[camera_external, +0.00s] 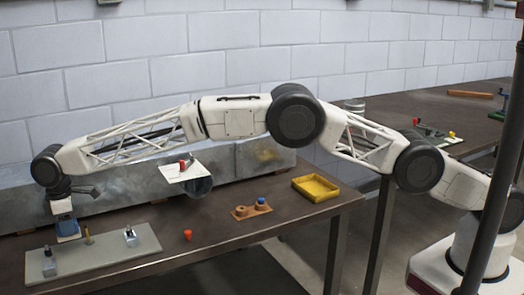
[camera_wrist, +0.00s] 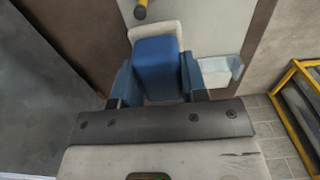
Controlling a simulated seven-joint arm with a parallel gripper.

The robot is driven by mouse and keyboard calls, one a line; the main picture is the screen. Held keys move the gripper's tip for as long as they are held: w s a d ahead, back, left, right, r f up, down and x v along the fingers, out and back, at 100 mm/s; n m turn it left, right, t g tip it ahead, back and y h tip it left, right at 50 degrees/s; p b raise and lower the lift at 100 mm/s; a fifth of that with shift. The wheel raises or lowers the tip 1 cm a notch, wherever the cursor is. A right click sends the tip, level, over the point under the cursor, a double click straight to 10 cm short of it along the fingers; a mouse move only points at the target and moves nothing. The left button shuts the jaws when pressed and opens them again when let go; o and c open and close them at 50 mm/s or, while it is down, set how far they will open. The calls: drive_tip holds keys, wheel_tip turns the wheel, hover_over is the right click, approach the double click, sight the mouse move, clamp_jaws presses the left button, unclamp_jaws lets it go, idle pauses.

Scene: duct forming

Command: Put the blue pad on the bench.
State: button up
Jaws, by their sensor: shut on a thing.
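The blue pad (camera_wrist: 157,62) is a blue block with a pale end, held between the two fingers of my gripper (camera_wrist: 157,80) in the wrist view. In the external view my gripper (camera_external: 63,212) points down at the far left, with the blue pad (camera_external: 68,229) at its tips. The pad is over the left part of a grey-green board (camera_external: 115,262) that lies on the brown bench (camera_external: 215,259). I cannot tell whether the pad touches the board.
Near the pad, a yellow post (camera_external: 87,237) and two small clamp-like fixtures, left (camera_external: 49,264) and right (camera_external: 130,237), stand on the board. A grey metal duct (camera_external: 125,192) lies behind.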

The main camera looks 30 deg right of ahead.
drive_tip(key=shift+f, duration=1.85)
drive_tip(key=shift+f, duration=0.15)
drive_tip(key=o, duration=1)
drive_tip(key=shift+r, duration=6.15)
